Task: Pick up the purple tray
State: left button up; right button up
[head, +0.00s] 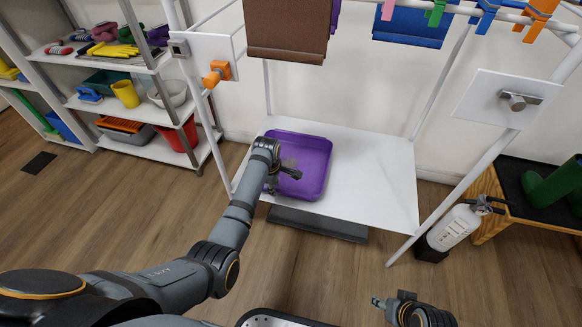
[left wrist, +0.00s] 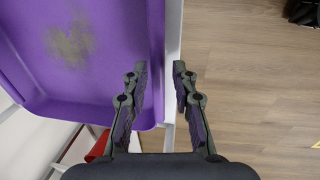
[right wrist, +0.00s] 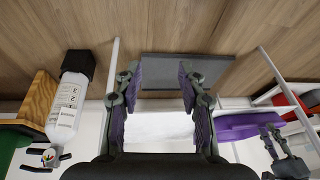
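The purple tray (head: 314,152) lies on the white lower shelf (head: 375,185) of the rack, with a dull smudge inside. My left gripper (head: 284,178) is over the tray's front left part in the head view. In the left wrist view my left gripper (left wrist: 157,68) is open and empty. Its left finger overlaps the tray (left wrist: 85,75), and the tray's rim shows between the fingers; I cannot tell whether they touch. My right gripper (head: 379,302) is low at the front, away from the tray. In the right wrist view that gripper (right wrist: 160,66) is open and empty.
A brown cloth (head: 287,30) and a blue cloth (head: 412,26) hang above the shelf. White poles frame the rack. A fire extinguisher (head: 455,227) stands at the right near a wooden bench (head: 487,200). Loaded shelves stand at the left. The floor (head: 480,285) is clear at the front right.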

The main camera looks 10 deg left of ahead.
aim_at(277, 189)
pick_arm(q)
jog(key=f+b, duration=0.3)
jog(key=f, duration=0.1)
jog(key=shift+w+d, duration=0.35)
jog(key=shift+d, duration=0.05)
jog(key=shift+w+f, duration=0.15)
jog(key=shift+f, duration=0.35)
pick_arm(e)
jog(key=w+r+t, duration=0.3)
jog(key=w+t, duration=0.2)
jog(key=w, duration=0.3)
jog(key=shift+w+r+t, duration=0.3)
jog(key=shift+t, duration=0.1)
pick_arm(q)
jog(key=shift+c, duration=0.3)
grip_shut()
